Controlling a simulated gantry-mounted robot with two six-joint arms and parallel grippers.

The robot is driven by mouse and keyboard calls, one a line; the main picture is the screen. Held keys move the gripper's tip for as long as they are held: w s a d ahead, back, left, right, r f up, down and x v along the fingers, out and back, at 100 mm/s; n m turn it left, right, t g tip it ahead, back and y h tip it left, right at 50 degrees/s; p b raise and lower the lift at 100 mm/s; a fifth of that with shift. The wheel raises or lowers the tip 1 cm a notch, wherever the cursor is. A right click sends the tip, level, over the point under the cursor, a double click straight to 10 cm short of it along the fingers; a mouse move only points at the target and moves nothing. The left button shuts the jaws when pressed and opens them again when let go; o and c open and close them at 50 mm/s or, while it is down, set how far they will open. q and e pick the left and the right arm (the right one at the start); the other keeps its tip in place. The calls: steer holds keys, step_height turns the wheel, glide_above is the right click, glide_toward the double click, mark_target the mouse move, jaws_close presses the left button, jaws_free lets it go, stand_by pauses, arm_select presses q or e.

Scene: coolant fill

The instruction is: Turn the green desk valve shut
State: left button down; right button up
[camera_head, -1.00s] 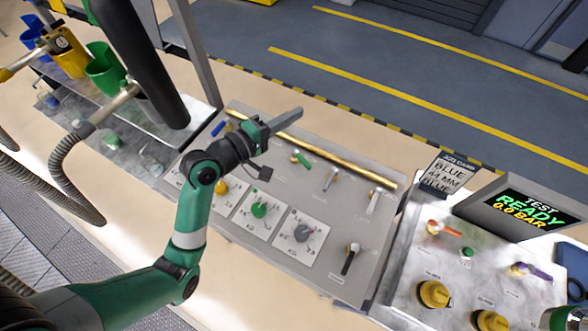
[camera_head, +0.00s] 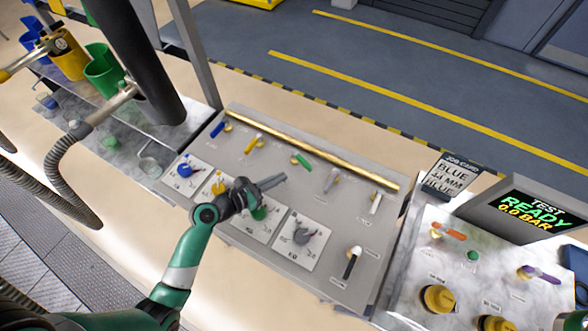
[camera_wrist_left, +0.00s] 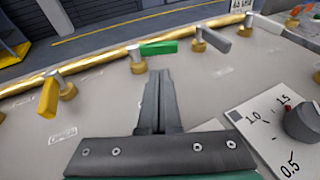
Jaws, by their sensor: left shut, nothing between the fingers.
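The green desk valve (camera_head: 303,160) is a short green lever on a brass fitting, beside the long brass pipe on the grey panel. Its lever lies roughly along the pipe. In the left wrist view its green lever (camera_wrist_left: 158,47) points right from its fitting, just beyond my fingertips. My left gripper (camera_head: 280,180) is shut and empty, over the panel on the near side of the green valve. In the left wrist view the closed fingers (camera_wrist_left: 158,75) point toward the green lever, with an apparent gap. My right gripper is not in view.
Blue (camera_head: 217,129), yellow (camera_head: 252,145), grey (camera_head: 331,181) and white (camera_head: 375,204) levers flank the green one, set across the pipe (camera_head: 310,147). My left arm partly covers the dial row. A black-handled lever (camera_head: 351,263) and a display reading READY (camera_head: 532,208) stand right.

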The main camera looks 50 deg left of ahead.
mark_target(305, 166)
arm_select(q)
steer(key=x, duration=0.4)
steer(key=r+b+x, duration=0.1)
steer(key=x, duration=0.1)
steer(key=shift+w, duration=0.25)
steer(key=w+d+p, duration=0.1)
steer(key=p, duration=0.2)
steer(key=shift+w+r, duration=0.15)
steer(key=shift+r, duration=0.2)
steer(key=shift+w+d+f, duration=0.2)
steer(key=shift+w+f, duration=0.05)
steer(key=shift+w, duration=0.05)
steer(key=shift+f, duration=0.1)
steer(key=shift+s, duration=0.1)
